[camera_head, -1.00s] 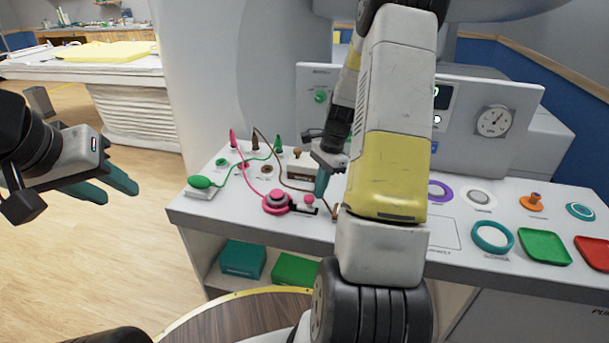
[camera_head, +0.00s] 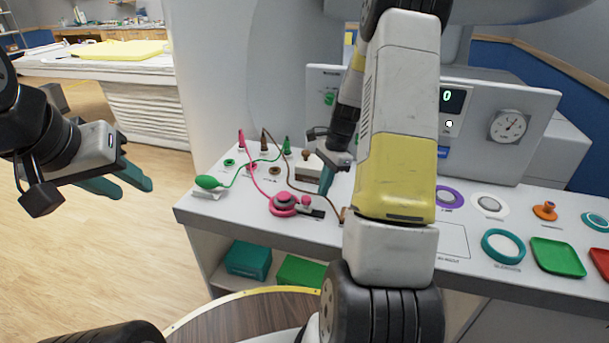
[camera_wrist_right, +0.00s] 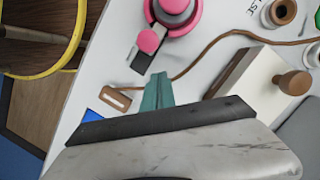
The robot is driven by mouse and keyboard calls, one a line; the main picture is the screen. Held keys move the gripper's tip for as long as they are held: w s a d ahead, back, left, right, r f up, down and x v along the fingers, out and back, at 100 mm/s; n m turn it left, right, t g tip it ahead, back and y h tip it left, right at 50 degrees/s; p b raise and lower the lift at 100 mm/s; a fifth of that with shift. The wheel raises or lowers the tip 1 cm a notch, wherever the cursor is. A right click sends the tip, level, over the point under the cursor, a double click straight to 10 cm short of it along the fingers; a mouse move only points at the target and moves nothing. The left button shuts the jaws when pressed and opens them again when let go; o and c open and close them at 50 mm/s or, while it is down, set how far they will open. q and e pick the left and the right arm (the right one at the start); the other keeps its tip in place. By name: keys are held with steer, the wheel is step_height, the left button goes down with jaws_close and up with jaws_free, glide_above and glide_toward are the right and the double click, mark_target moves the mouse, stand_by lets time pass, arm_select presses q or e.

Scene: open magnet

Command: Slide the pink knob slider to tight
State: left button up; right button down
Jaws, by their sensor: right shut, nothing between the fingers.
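The pink slider knob (camera_head: 306,201) sits at the end of its short track nearest the round pink dial (camera_head: 283,201). The dark track (camera_head: 317,213) is bare on its right part. In the right wrist view the slider knob (camera_wrist_right: 149,41) is beside the pink dial (camera_wrist_right: 173,10), with dark track (camera_wrist_right: 141,62) bare on the gripper side. My right gripper (camera_head: 326,182) is shut and empty, right of the slider; its teal fingertips (camera_wrist_right: 157,78) look apart from the knob. My left gripper (camera_head: 131,189) is open and empty, off the bench at left. The track's lettering is unreadable.
A brown cord (camera_wrist_right: 205,52) runs beside the right fingers, near a white box with a brown knob (camera_wrist_right: 292,82). A green bulb (camera_head: 208,182) lies at the bench's left. Rings and trays, including a green tray (camera_head: 558,257), lie right.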

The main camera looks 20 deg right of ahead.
steer(key=shift+w+d+r, duration=0.3)
steer(key=shift+d+r, duration=0.3)
steer(key=shift+d, duration=0.25)
steer(key=v, duration=0.8)
steer(key=shift+s+r, duration=0.2)
steer(key=shift+r, duration=0.15)
steer(key=s+a+r+n+t, duration=0.3)
steer(key=s+a+r+n, duration=0.45)
steer(key=r, duration=0.45)
steer(key=s+a+r+n+t, duration=0.2)
steer(key=s+a+n, duration=0.2)
steer(key=s, duration=0.3)
steer(key=s+a+r+n+t, duration=0.1)
steer(key=s+a+n, duration=0.3)
steer(key=s, duration=0.3)
steer(key=shift+s+r+n+t+h, duration=0.15)
steer(key=shift+r+n+t+h, duration=0.2)
steer(key=shift+n+t, duration=0.1)
